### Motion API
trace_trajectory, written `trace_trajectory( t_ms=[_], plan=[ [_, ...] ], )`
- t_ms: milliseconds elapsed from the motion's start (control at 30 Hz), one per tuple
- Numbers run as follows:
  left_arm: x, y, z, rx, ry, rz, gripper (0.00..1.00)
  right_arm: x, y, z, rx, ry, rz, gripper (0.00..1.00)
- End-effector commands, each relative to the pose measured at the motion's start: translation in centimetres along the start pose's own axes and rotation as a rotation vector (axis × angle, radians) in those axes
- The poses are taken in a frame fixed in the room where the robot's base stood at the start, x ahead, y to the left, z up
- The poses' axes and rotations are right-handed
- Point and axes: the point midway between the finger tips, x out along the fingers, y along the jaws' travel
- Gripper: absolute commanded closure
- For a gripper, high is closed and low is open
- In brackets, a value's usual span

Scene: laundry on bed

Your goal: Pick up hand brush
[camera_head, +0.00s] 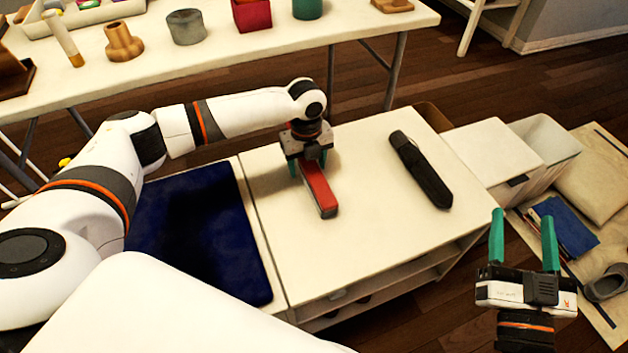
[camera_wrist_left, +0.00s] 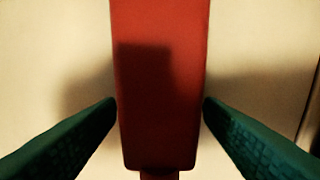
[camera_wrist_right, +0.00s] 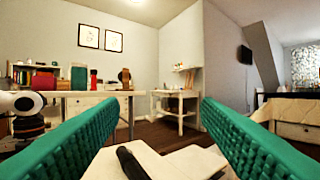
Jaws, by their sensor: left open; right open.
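A long red thing with a darker end, which looks like the hand brush (camera_head: 319,192), lies on the white cabinet top. It also fills the middle of the left wrist view (camera_wrist_left: 160,60). My left gripper (camera_head: 308,165) points down over its far part. In the left wrist view my left gripper (camera_wrist_left: 161,102) is open, with one green finger on each side of the red body; whether they touch it I cannot tell. Its far end is hidden under the gripper. My right gripper (camera_head: 523,215) is open and empty, off the cabinet's right side.
A black elongated object (camera_head: 421,170) lies on the cabinet top (camera_head: 370,240), right of the brush. A dark blue folded cloth (camera_head: 195,235) lies to the left. A white table (camera_head: 230,50) with cups and small items stands behind. White boxes (camera_head: 495,150) stand at the right.

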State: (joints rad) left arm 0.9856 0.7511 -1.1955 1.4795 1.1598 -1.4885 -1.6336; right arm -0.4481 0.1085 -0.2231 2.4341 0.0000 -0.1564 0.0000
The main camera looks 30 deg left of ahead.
Motion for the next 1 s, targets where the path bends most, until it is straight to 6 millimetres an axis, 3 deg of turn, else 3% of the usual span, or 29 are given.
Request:
trace_trajectory(
  t_ms=[367,700,1000],
  plan=[
    [0.57,-0.01,0.03,0.001,0.0,-0.001,0.38,0.05,0.14,0.93,0.002,-0.06,0.003,0.42],
    [0.53,0.01,0.02,0.001,0.0,0.0,0.9,0.05,0.12,0.91,0.002,-0.058,0.003,0.42],
    [0.36,0.01,0.01,0.001,0.0,0.0,0.9,0.08,0.1,0.9,0.001,-0.053,0.002,0.42]
  ],
)
